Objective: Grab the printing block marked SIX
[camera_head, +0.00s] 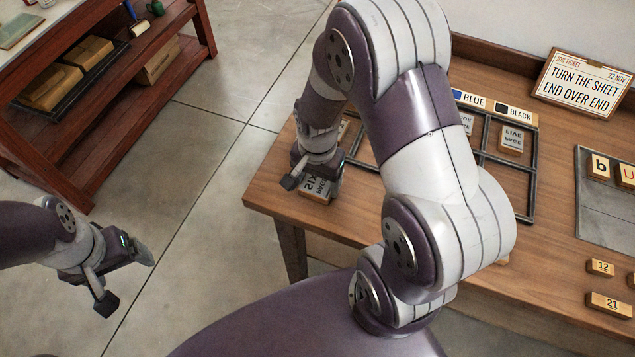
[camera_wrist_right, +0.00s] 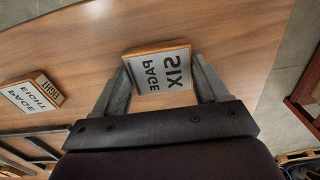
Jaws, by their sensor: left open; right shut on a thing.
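The printing block marked SIX (camera_head: 316,187) is near the left end of the wooden table, with mirrored letters reading PAGE SIX on its pale face. In the right wrist view the block (camera_wrist_right: 158,70) sits between the two fingers of my right gripper (camera_wrist_right: 160,82), which is shut on its sides. In the head view my right gripper (camera_head: 314,178) reaches down over the block and covers part of it. I cannot tell whether the block still touches the table. My left gripper (camera_head: 126,275) is open and empty, over the floor left of the table.
A block marked EIGHT (camera_wrist_right: 30,95) lies near a dark metal frame (camera_head: 530,185). A FIVE block (camera_head: 511,140) is in the frame. Number blocks (camera_head: 608,304), a grey plate (camera_head: 606,218) and a job ticket (camera_head: 583,82) are on the right. My right arm hides the table's middle.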

